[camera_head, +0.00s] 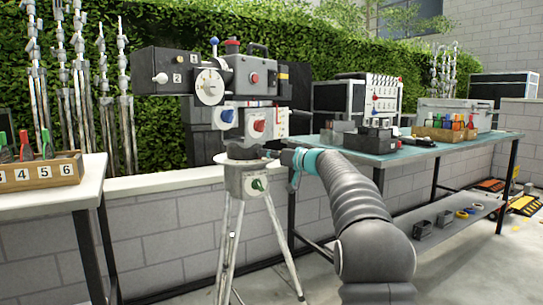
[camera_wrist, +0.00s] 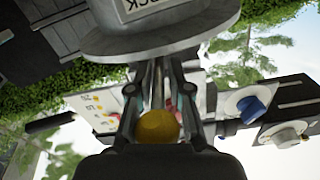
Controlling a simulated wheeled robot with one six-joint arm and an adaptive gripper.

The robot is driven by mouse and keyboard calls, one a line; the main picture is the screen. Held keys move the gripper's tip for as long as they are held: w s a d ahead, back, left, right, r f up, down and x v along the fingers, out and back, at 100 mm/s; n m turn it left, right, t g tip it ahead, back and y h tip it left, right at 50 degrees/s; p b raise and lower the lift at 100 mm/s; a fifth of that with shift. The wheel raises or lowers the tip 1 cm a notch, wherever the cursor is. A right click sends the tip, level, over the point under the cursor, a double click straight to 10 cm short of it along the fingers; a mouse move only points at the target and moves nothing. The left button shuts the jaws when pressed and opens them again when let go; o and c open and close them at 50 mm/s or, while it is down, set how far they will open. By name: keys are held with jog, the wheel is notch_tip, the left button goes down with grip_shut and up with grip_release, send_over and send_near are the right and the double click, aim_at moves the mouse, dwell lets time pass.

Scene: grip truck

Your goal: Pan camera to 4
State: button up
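A dark film camera (camera_head: 165,72) with a white dial, a red knob and a top handle sits on a grey tripod head (camera_head: 243,178) with a green knob. My gripper (camera_head: 284,158) is at the right side of the head, just under the camera. In the wrist view, a yellow-ended handle (camera_wrist: 157,127) lies between the two fingers (camera_wrist: 162,80), which look closed around it below the round grey head (camera_wrist: 160,40). Part of the word LOCK shows on that head. I cannot read which pan mark the camera points to.
A numbered wooden rack (camera_head: 40,172) stands on the left table. A teal-topped table (camera_head: 420,152) at right holds cases, boxes and tools. Tripod legs (camera_head: 233,235) spread below the camera. A low grey block wall (camera_head: 150,225) and hedge are behind.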

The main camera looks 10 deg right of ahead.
jog(key=shift+o, duration=0.8)
jog(key=v, duration=1.2)
